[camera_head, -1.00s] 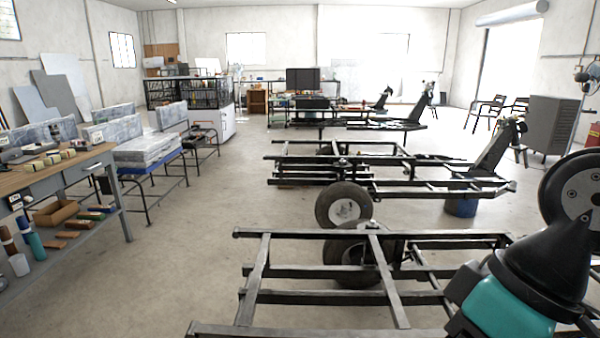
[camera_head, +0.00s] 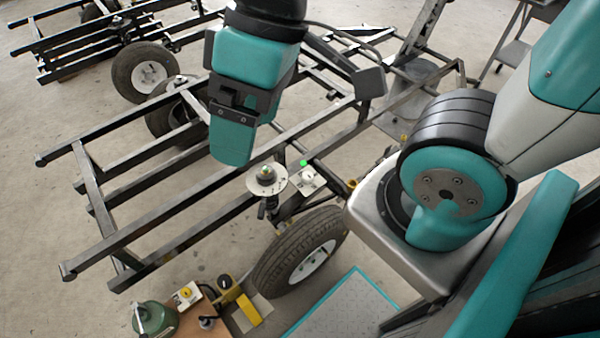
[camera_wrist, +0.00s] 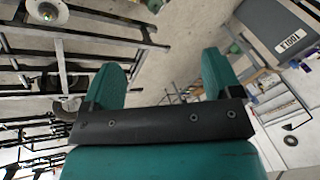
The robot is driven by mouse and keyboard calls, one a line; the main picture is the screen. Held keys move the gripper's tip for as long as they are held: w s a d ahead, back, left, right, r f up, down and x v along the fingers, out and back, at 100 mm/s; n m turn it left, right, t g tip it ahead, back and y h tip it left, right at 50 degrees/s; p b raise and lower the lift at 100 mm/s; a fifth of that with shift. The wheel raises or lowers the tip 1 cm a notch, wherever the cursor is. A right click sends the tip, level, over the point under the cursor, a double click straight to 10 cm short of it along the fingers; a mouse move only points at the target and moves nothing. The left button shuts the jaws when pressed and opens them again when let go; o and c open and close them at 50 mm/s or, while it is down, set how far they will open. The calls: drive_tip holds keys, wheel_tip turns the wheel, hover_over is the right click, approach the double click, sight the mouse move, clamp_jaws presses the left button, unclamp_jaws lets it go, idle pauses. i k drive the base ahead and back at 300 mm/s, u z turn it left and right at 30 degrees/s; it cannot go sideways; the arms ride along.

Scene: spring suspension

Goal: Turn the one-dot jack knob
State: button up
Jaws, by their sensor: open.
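A small white box with a yellow knob (camera_head: 187,293) sits on a brown surface at the bottom of the head view. A black part with a yellow base (camera_head: 236,298) stands just right of it. Another white box (camera_head: 309,178), with a green top, is on the frame beside a round metal plate (camera_head: 266,180). Dot marks are too small to read, so I cannot tell which knob has one dot. My gripper (camera_head: 243,125) is above the frame, apart from these knobs. In the wrist view my gripper (camera_wrist: 160,78) is open, with nothing between its teal fingers.
The black trailer frame (camera_head: 150,198) with its tyre (camera_head: 300,252) spans the middle. A green canister (camera_head: 153,319) stands at the bottom left. A teal-edged panel (camera_head: 345,308) lies near my base. A grey toolbox (camera_wrist: 283,32) shows in the wrist view.

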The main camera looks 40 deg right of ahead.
sight(224, 280)
drive_tip(key=k, duration=0.5)
drive_tip(key=z, duration=3.25)
drive_tip(key=k, duration=2.6)
drive_tip(key=u, duration=1.7)
